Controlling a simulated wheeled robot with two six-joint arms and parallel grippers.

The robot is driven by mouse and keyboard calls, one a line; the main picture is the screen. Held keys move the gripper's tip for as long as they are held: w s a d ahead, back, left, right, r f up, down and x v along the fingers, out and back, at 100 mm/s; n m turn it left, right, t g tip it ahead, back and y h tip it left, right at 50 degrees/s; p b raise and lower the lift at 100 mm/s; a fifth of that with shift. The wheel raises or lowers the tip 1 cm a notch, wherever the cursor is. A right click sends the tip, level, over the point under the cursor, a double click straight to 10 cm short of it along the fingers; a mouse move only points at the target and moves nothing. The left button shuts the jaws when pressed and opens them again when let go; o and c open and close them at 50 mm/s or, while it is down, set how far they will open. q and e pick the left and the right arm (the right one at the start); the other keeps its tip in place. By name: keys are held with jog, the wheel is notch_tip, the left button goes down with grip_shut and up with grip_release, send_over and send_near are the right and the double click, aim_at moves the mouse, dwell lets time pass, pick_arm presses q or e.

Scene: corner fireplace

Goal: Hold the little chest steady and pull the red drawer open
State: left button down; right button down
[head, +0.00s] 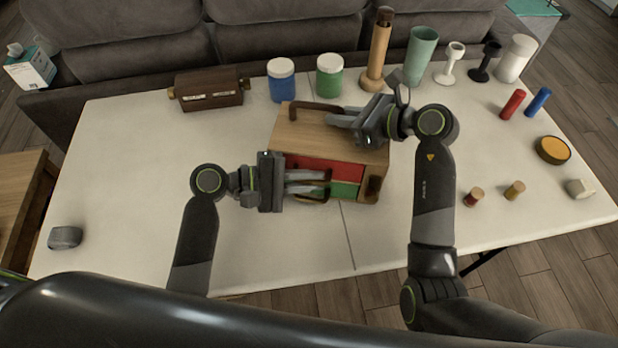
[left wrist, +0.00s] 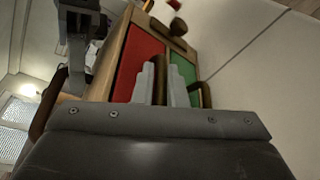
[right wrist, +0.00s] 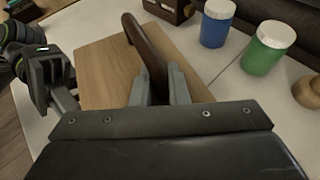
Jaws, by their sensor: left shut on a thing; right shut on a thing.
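The little wooden chest (head: 300,130) sits mid-table, with a red drawer (head: 312,164) above a green drawer (head: 345,189). The red drawer looks closed, its front about level with the green one, though the fingers hide part of both. My left gripper (head: 318,183) is in front of the chest, shut on a brown handle (left wrist: 156,75), which looks like the red drawer's. A second brown handle (left wrist: 206,94) shows by the green front (left wrist: 184,67). My right gripper (head: 338,119) is above the chest, shut on the dark brown top handle (right wrist: 147,52).
A dark brown box (head: 208,90), a blue jar (head: 282,84), a green jar (head: 329,78) and a tall wooden cylinder (head: 379,50) stand behind. Cups, small cylinders and a round orange-topped tin (head: 552,150) are to the right. The table's left part is mostly clear.

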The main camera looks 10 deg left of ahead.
pick_arm(q)
jog(key=shift+s, duration=0.1)
jog(key=s, duration=0.8)
jog(key=shift+f, duration=0.1)
jog(key=c, duration=1.8)
grip_release()
jog(key=shift+o, duration=0.2)
jog(key=shift+a, duration=0.1)
jog(key=v, duration=1.2)
